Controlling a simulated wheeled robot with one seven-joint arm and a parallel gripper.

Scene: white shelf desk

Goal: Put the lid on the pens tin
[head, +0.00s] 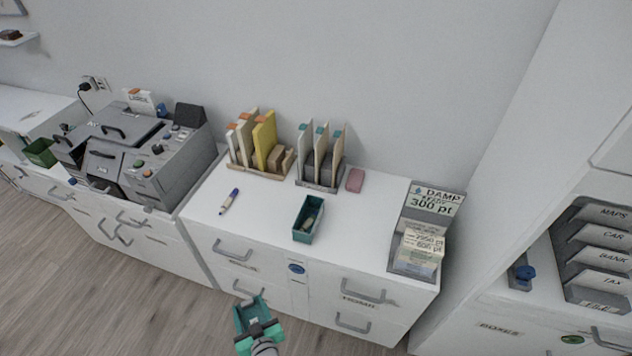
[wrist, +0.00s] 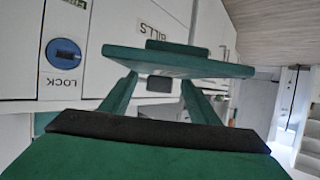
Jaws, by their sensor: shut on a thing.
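The pens tin (head: 297,232) is an open teal box on the white desk top, with a few small things inside that are too small to make out. My gripper (head: 256,322) is in front of the desk, below and left of the tin. It is shut on the teal lid (head: 246,312). In the wrist view, the flat green lid (wrist: 185,63) lies across the tips of my gripper (wrist: 160,84), with a block-shaped grip on it. The lid is apart from the tin.
A blue and white marker (head: 229,201) lies left of the tin. A pink block (head: 355,181), file holders (head: 318,158) and (head: 262,150) stand behind it. A grey card rack (head: 420,235) is at the right. Drawer handles (head: 364,292) stick out in front.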

